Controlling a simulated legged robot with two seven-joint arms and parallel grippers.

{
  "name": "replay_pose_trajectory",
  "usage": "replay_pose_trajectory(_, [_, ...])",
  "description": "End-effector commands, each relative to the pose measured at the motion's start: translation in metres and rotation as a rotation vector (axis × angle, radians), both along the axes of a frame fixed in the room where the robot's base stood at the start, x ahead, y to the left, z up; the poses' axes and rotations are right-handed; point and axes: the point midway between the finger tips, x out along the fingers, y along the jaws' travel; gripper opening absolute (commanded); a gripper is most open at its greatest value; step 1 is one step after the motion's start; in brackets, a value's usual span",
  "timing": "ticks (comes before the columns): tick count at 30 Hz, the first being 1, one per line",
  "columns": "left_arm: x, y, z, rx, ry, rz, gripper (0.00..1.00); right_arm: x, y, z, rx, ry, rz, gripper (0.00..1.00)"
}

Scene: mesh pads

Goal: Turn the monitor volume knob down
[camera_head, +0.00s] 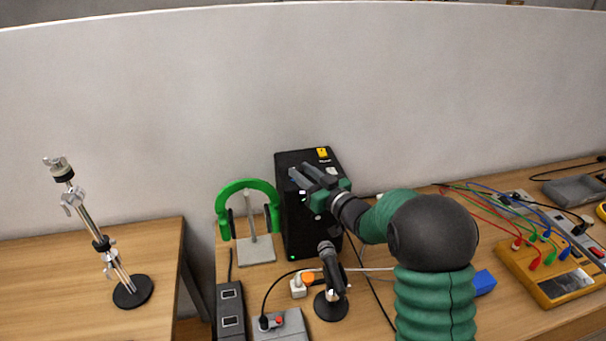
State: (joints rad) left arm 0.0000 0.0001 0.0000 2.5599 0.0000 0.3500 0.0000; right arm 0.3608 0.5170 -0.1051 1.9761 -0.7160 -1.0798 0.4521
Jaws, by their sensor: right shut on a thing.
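The monitor (295,235) is a black upright box on the wooden table against the wall. A yellow sticker is near its top and a small green light is low on its front. My right gripper (298,176) reaches in from the right, its fingers pointing left across the upper front of the monitor. It is shut on the volume knob, which the fingers and the green gripper body mostly hide. My left gripper is not in view.
A microphone on a round stand (332,285) stands in front of the monitor, below my right forearm. Green headphones on a stand (248,210) are just left of it. A yellow device with cables (555,270) lies at right. A metal stand (100,240) is on the left table.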

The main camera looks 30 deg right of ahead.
Motion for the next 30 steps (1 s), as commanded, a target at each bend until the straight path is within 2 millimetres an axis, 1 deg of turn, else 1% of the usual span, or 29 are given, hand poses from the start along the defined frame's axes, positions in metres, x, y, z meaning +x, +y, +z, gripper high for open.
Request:
replay_pose_trajectory(1, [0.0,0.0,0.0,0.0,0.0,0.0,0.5,0.001,-0.001,0.005,-0.001,-0.011,0.001,0.0])
replay_pose_trajectory(11, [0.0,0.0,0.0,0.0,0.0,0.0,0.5,0.002,0.0,0.006,-0.001,-0.012,0.003,0.0])
replay_pose_trajectory(12, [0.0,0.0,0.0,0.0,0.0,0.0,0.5,0.002,0.0,0.006,-0.001,-0.012,0.003,0.31])
replay_pose_trajectory(16, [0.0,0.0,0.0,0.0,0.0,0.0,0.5,0.001,0.0,0.004,0.0,-0.009,0.003,0.48])
replay_pose_trajectory(17, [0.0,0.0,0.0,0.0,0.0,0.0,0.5,0.001,0.0,0.004,-0.001,-0.008,0.003,0.5])
replay_pose_trajectory(26, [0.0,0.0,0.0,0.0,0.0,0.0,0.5,-0.002,0.0,0.002,0.0,-0.005,0.003,0.5])
replay_pose_trajectory(29, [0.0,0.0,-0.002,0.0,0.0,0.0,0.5,-0.011,-0.003,0.001,0.0,-0.004,0.001,0.5])
replay_pose_trajectory(30, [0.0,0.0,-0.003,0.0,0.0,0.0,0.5,-0.018,-0.005,0.001,0.0,-0.005,0.0,0.5])
